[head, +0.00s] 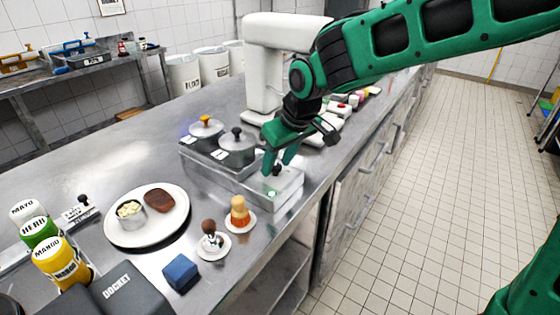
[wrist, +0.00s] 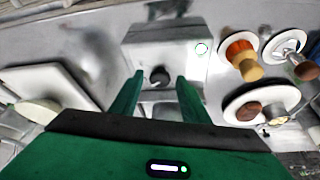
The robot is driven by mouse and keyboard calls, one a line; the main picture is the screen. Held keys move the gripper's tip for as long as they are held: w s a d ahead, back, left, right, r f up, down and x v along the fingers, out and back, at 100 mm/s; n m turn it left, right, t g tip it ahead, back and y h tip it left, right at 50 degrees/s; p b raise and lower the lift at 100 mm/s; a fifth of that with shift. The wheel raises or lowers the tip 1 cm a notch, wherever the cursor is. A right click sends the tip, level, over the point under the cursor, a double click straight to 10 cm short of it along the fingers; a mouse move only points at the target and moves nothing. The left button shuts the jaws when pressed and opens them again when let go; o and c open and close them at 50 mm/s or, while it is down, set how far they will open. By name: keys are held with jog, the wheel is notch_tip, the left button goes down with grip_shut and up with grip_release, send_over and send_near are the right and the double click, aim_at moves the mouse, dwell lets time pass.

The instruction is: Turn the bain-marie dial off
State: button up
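The bain-marie (head: 195,160) stands on the steel counter with two lidded pots in it. Its pale control box (head: 287,192) is at its right end and carries a dark dial (head: 277,170) and a lit green lamp (head: 271,194). My gripper (wrist: 157,88) is open, one finger on each side of the dial. It comes down over the box in the head view (head: 279,160). I cannot tell whether the fingers touch the dial.
Two small saucers hold an orange-and-tan shaker (head: 239,212) and a brown-knobbed tool (head: 209,234). A plate (head: 120,232), a blue block (head: 181,271) and sauce bottles (head: 60,262) stand farther left. A white machine (head: 272,60) stands behind. The counter's front edge is close to the box.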

jog(key=c, duration=0.8)
jog(key=shift+d, duration=0.25)
jog(key=shift+a, duration=0.1)
jog(key=n, duration=0.2)
jog(key=n+g+y, duration=0.1)
jog(key=n, duration=0.1)
jog(key=n+g, duration=0.1)
jog(key=n, duration=0.1)
jog(key=shift+w+n+y, duration=0.3)
jog(key=shift+w+y, duration=0.05)
jog(key=shift+y, duration=0.05)
jog(key=n+g, duration=0.1)
jog(key=n, duration=0.1)
jog(key=n+g, duration=0.1)
jog(key=n, duration=0.2)
jog(key=shift+w, duration=0.2)
jog(key=shift+n, duration=0.3)
jog(key=o, duration=1.1)
jog(key=shift+c, duration=0.2)
